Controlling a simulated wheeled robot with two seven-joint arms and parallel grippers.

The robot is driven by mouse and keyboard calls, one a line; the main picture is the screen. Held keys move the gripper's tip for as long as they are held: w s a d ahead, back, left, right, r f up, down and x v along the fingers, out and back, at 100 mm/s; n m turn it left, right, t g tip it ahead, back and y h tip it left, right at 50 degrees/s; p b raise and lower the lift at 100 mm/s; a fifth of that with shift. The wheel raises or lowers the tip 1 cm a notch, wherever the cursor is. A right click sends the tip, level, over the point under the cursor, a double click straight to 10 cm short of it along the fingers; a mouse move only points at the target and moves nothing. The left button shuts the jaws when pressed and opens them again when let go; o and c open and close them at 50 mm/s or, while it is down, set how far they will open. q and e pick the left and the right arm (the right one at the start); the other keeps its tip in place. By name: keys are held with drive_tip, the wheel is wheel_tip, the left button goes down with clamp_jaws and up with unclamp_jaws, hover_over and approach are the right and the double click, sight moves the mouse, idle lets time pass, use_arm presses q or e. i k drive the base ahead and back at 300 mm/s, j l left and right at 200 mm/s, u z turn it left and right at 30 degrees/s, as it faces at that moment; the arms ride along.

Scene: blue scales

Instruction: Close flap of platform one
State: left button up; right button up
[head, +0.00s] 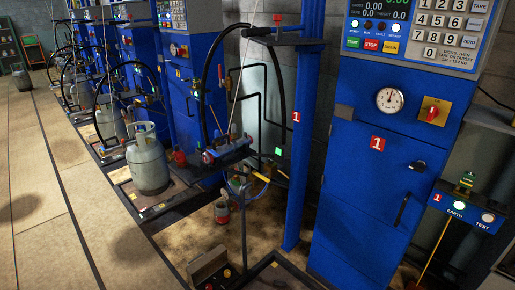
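Platform one is the dark-edged floor frame (287,270) at the bottom middle, in front of the blue column marked 1 (305,150). The bottom edge of the picture cuts it off. I cannot make out clearly which part of it is the flap or how the flap stands. A small open box (209,268) with red and dark parts sits at its left end. Neither of my grippers shows in the head view.
The blue cabinet marked 1 (365,175) stands at the right, with a gauge, a red knob and a keypad. An earth-test post (466,212) is at the far right. A grey gas cylinder (147,160) stands on the neighbouring platform.

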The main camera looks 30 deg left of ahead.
sight(206, 262)
drive_tip(key=j+z, duration=0.1)
drive_tip(key=j, duration=0.55)
drive_tip(key=j+z, duration=0.1)
drive_tip(key=j, duration=0.55)
drive_tip(key=j+z, duration=0.15)
drive_tip(key=j, duration=0.5)
drive_tip(key=k+j+z, duration=0.1)
drive_tip(key=j, duration=0.55)
drive_tip(key=j+z, duration=0.1)
drive_tip(key=j, duration=0.5)
drive_tip(key=k+j+z, duration=0.1)
drive_tip(key=j, duration=0.55)
drive_tip(key=k+j+z, duration=0.15)
drive_tip(key=j, duration=0.45)
drive_tip(key=k+j+z, duration=0.1)
drive_tip(key=j, duration=0.5)
drive_tip(key=k+j+z, duration=0.15)
drive_tip(key=k+j, duration=0.6)
drive_tip(key=k, duration=0.3)
drive_tip(key=i+j+z, duration=0.1)
drive_tip(key=z, duration=0.25)
drive_tip(key=i+j+z, duration=0.1)
drive_tip(key=z, duration=0.3)
